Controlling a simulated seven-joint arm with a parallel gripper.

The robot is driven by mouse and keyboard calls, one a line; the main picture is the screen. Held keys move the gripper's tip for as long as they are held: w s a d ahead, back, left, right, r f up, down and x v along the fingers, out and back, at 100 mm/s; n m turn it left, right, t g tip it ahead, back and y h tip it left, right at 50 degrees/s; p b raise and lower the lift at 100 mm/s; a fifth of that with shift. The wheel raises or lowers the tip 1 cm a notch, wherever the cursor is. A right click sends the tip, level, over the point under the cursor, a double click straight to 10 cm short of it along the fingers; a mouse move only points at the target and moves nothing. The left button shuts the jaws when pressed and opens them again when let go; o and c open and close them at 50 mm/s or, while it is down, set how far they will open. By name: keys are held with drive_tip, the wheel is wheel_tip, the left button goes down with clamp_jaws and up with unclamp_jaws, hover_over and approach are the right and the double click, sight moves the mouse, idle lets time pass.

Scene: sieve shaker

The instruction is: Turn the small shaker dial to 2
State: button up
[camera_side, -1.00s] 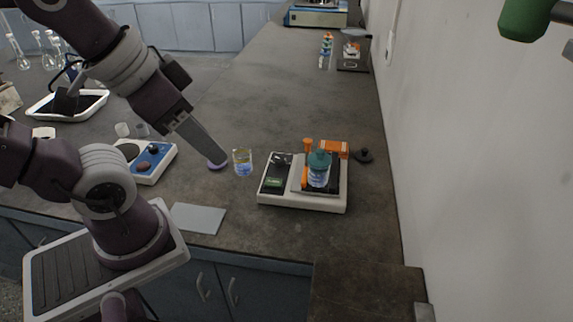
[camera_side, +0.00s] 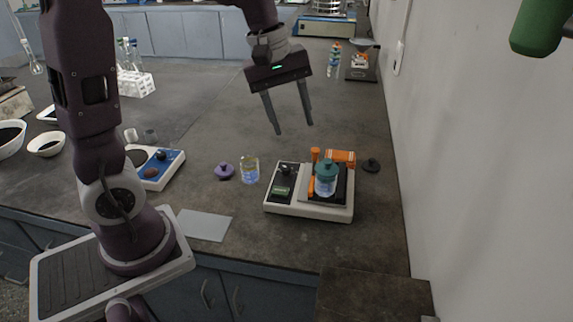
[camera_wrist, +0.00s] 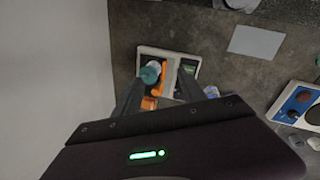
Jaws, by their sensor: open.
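The small shaker (camera_side: 310,211) is a white box on the bench with a dark top and a green display (camera_side: 280,190) on its left part. Its black dial (camera_side: 285,169) sits behind the display; its setting is too small to read. A teal-capped bottle (camera_side: 326,180) with blue contents stands on the platform beside orange pieces. My gripper (camera_side: 294,128) is open and empty, fingers down, above and behind the shaker. In the wrist view, the shaker (camera_wrist: 149,50) lies beyond my open fingers (camera_wrist: 160,77), partly hidden by them, with its display (camera_wrist: 190,68) near the right finger.
A glass beaker (camera_side: 250,171) and a purple-lidded item (camera_side: 224,171) stand left of the shaker. A blue-and-white device (camera_side: 158,168) with knobs is farther left. A grey sheet (camera_side: 204,225) lies in front. A black knob-like piece (camera_side: 371,165) is near the right wall.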

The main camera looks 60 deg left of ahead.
drive_tip(key=w+a+f+n+g, duration=0.2)
drive_tip(key=w+a+f+n, duration=0.4)
drive_tip(key=a+f, duration=0.3)
drive_tip(key=n+y, duration=0.1)
drive_tip(key=n, duration=0.2)
hover_over(286, 168)
drive_tip(key=f, duration=0.6)
drive_tip(key=shift+w+d+f, duration=0.1)
drive_tip(key=shift+d+f, duration=0.1)
drive_tip(key=shift+f, duration=0.2)
drive_tip(key=shift+n+g+y, duration=0.3)
drive_tip(key=f, duration=0.8)
drive_tip(key=shift+a, duration=0.25)
drive_tip(key=shift+r, duration=0.1)
clamp_jaws()
